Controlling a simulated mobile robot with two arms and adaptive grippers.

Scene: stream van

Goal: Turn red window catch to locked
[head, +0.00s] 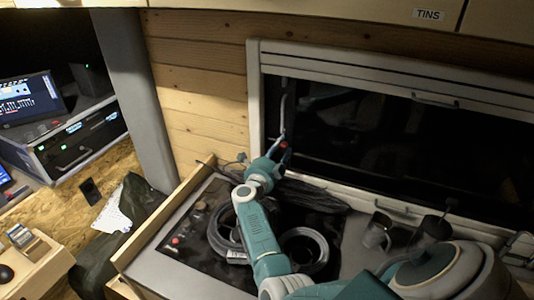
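The window (390,130) is a dark pane in a pale frame, in the wall at the right of the head view. A small red part (284,145), which looks like the red catch, shows near the window's lower left corner. My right arm reaches up to it from the bottom right. My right gripper (276,150) is right by the red part and partly hides it. Whether it touches the catch, and how its fingers stand, is too small to tell. The catch's position is unclear. My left gripper is out of view.
Below the window is a counter with a dark hob-like panel (190,240) and coiled dark hoses or cables (306,250). A metal mug (376,234) and a dark jar (434,228) stand at the right. A grey post (135,90) and electronics (80,140) are at the left.

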